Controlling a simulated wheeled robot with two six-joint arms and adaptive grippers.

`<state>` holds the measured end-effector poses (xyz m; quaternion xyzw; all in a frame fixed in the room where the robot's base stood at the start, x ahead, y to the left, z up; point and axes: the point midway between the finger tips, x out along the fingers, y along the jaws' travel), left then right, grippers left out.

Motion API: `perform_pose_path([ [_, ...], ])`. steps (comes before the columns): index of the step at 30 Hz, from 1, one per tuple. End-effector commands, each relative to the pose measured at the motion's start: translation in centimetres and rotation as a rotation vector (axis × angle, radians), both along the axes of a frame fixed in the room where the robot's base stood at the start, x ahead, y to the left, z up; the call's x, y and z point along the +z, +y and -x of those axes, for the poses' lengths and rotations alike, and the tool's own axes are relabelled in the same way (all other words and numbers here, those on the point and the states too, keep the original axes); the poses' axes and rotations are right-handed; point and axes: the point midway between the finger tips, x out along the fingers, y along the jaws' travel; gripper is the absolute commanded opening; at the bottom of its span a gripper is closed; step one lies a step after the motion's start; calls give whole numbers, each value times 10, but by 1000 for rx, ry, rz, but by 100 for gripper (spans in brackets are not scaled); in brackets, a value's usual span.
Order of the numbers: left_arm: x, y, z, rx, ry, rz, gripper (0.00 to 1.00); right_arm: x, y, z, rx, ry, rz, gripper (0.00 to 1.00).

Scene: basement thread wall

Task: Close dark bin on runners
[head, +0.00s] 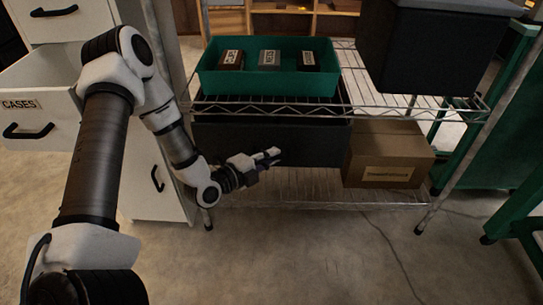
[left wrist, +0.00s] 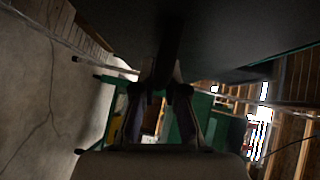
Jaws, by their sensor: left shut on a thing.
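The dark bin (head: 312,148) hangs under the wire shelf, below the green tray. Its front stands out toward me, with part of its dark top showing behind the front edge. My left gripper (head: 272,156) is at the front face of the bin, reaching in from the left. In the left wrist view the gripper fingers (left wrist: 165,98) are closed around a dark handle (left wrist: 168,48) that comes down from the bin's dark surface (left wrist: 225,40). The exact contact is too dark to see well. My right gripper is not in view.
A green tray (head: 215,84) with several labelled boxes sits on the wire shelf (head: 400,104). A cardboard box (head: 388,150) stands right of the bin. Another dark bin (head: 430,50) is at upper right. A white cabinet's CASES drawer (head: 40,115) is open at left. The floor in front is clear.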

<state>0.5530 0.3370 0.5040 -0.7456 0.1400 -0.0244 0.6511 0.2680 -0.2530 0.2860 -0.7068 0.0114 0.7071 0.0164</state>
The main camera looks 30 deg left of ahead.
Motion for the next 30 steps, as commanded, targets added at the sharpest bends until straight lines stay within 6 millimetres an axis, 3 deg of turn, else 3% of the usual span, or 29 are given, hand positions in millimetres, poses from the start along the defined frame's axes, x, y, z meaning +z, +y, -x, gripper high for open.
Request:
perform_pose_path([
  [5, 1, 2, -4, -1, 0, -1, 0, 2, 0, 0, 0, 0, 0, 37],
  [12, 0, 21, -34, -2, 1, -2, 0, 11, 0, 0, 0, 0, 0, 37],
  [21, 0, 24, -38, 3, -3, -1, 0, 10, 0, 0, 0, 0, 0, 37],
  [22, 1, 24, -38, 3, -3, -1, 22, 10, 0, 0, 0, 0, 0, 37],
  [24, 1, 24, -38, 2, -3, -1, 37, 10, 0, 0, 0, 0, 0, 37],
  [30, 0, 23, -38, 1, -2, -1, 37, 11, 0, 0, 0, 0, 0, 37],
])
